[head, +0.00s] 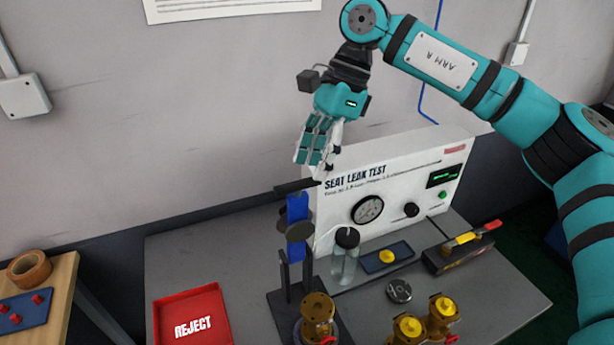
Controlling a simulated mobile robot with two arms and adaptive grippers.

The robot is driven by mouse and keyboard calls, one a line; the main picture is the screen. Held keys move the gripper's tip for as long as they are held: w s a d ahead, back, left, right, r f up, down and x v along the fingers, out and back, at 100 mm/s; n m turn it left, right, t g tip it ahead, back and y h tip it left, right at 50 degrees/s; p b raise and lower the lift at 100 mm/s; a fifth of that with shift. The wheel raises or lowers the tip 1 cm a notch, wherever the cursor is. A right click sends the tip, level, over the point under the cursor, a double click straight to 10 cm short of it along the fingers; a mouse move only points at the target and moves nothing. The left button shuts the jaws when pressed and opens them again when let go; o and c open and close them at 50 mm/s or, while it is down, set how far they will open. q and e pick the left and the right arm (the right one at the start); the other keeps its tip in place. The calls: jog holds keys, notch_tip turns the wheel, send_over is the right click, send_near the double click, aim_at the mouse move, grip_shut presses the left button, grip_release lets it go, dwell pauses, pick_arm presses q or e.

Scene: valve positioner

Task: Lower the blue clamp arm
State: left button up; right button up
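The blue clamp arm (296,212) stands upright on a black clamp stand (284,277), with a dark bar across its top and dark round discs at its middle. A brass valve (318,308) sits at the foot of the stand. My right gripper (315,168) points down just above the top of the clamp arm, near the dark bar. Its fingers overlap in this view, so I cannot tell how far apart they are or whether they touch the bar. My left gripper is not in view.
The white seat leak test box (440,165) stands close behind and right of the clamp. A bottle (345,262), a blue tray (372,262) and two more brass valves (425,320) are on the right. A red reject tray (193,315) lies left, with bare table between.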

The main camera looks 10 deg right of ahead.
aim_at(307, 179)
jog(key=x, duration=0.3)
jog(key=shift+a+f+p, duration=0.2)
jog(key=shift+f+p, duration=0.1)
jog(key=shift+p, duration=0.1)
jog(key=shift+s+a+f, duration=0.1)
jog(key=shift+f, duration=0.3)
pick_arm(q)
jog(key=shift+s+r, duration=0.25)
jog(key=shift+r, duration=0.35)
pick_arm(e)
grip_shut()
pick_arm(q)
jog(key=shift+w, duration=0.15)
